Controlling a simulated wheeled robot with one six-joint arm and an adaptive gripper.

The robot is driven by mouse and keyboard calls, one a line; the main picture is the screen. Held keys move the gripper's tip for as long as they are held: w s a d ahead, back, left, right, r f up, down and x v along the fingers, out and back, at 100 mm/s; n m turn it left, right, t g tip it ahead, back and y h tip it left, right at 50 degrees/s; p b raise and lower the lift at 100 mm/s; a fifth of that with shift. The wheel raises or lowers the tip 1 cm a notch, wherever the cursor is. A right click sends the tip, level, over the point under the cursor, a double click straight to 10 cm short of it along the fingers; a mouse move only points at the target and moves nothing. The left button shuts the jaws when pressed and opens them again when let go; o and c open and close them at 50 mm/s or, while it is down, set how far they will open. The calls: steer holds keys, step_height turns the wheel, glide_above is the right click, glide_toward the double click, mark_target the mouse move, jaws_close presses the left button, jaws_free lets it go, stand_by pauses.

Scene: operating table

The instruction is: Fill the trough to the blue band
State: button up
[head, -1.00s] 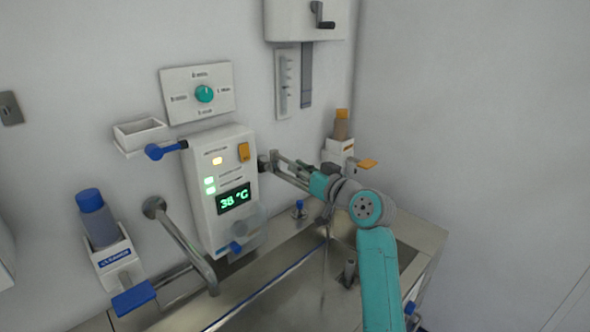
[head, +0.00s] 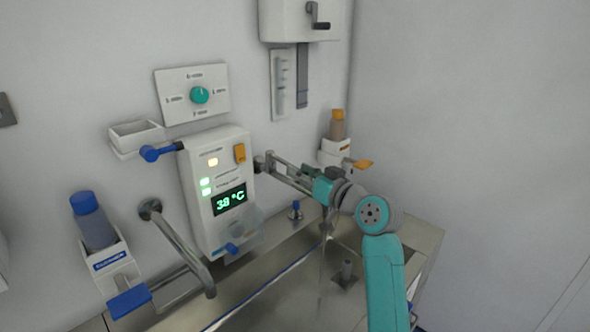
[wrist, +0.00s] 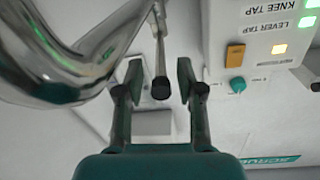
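The steel trough (head: 290,304) is below the wall panel, with a thin blue band (head: 272,290) along its inner wall. A faint pale stream falls below the spout area near my arm; I cannot make out a clear water level. My gripper (head: 308,176) is beside the tap at the panel's right; the arm partly hides it. In the wrist view my gripper (wrist: 160,78) has its two fingers apart. A thin metal lever (wrist: 160,50) with a black end (wrist: 160,89) lies between them, with gaps on both sides. The chrome spout (wrist: 75,70) curves at left.
The control panel (head: 206,212) shows 38 °C, with lit indicators and an orange switch (head: 239,153). A second spout (head: 180,243) and a blue-capped bottle (head: 92,225) are at left.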

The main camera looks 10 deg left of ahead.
steer(key=v, duration=0.9)
steer(key=shift+s, duration=0.3)
steer(key=shift+d, duration=0.1)
